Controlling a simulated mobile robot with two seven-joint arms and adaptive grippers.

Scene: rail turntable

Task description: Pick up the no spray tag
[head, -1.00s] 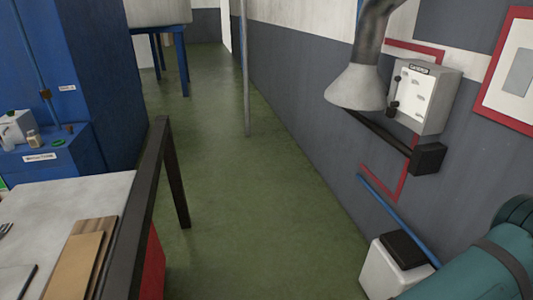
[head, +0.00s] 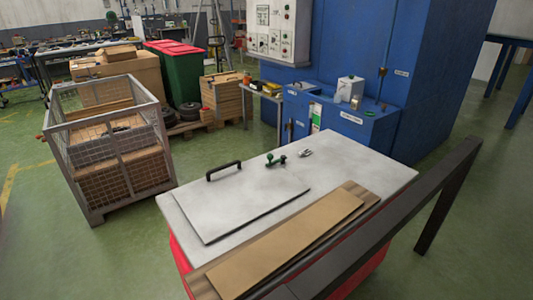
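I cannot make out a no spray tag in the head view. A grey-topped table (head: 355,170) stands in front of me. On it are a flat grey plate with a black handle (head: 232,204), a small green-knobbed item (head: 275,160) and a small silvery item (head: 305,153). Several labels on the blue cabinet (head: 372,133) are too small to read. Neither of my grippers is in the head view.
Brown boards (head: 300,240) lie along the table's near edge, beside a dark rail (head: 400,215). A mesh crate (head: 110,150) with boxes stands at left. Green and red bins (head: 183,68) stand behind. Green floor (head: 130,235) is clear between crate and table.

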